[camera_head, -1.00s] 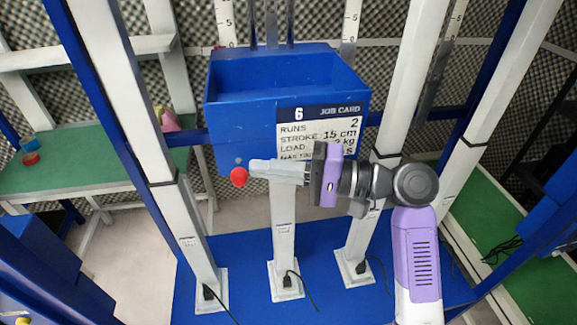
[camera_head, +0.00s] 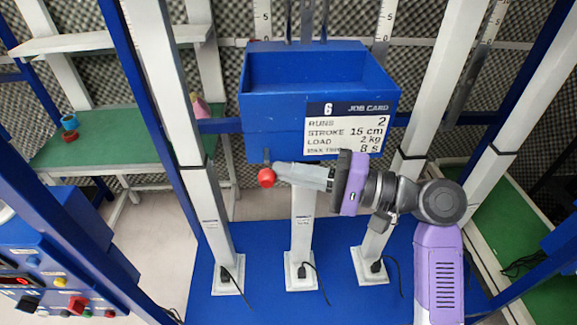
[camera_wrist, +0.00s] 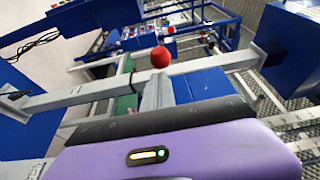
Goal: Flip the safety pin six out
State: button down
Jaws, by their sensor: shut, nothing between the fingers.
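The safety pin six shows as a red ball knob (camera_head: 266,178) with a short grey stem above it, at the lower front left of the blue box marked 6 (camera_head: 262,110). My gripper (camera_head: 278,171) reaches in from the right with its fingers shut and empty. Its tips are just right of the knob; I cannot tell whether they touch it. In the wrist view the red knob (camera_wrist: 160,57) is just beyond the closed fingertips (camera_wrist: 158,82). The pin's far end is hidden.
A job card (camera_head: 346,130) on the box reads 6, runs 2, stroke 15 cm, load 2 kg. White posts (camera_head: 303,225) stand on a blue base below. A control panel (camera_head: 55,275) with coloured buttons is at the lower left. A green table (camera_head: 110,140) stands behind left.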

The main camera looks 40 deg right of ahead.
jog(key=shift+s+a, duration=0.15)
jog(key=shift+a, duration=0.05)
jog(key=b+v, duration=0.1)
jog(key=v, duration=0.7)
jog(key=shift+d, duration=0.15)
jog(key=shift+w, duration=0.25)
jog(key=s+a+f+m+h, duration=0.15)
jog(key=f+h, duration=0.35)
jog(key=f, duration=0.5)
jog(key=s+a+f+m+h, duration=0.1)
jog(key=s+a+f+h, duration=0.2)
jog(key=f, duration=0.6)
jog(key=s+a+f+n+g+h, duration=0.15)
jog(key=s+n+h, duration=0.35)
jog(key=s, duration=0.5)
jog(key=s+a+r+n+t+y, duration=0.1)
jog(key=s+a+r+n+y, duration=0.1)
jog(key=s+n, duration=0.5)
notch_tip(320, 180, up, 3)
jog(key=shift+s+a+f+n+t, duration=0.2)
jog(key=shift+a+n+t, duration=0.15)
jog(key=shift+a+n, duration=0.45)
jog(key=shift+a, duration=0.1)
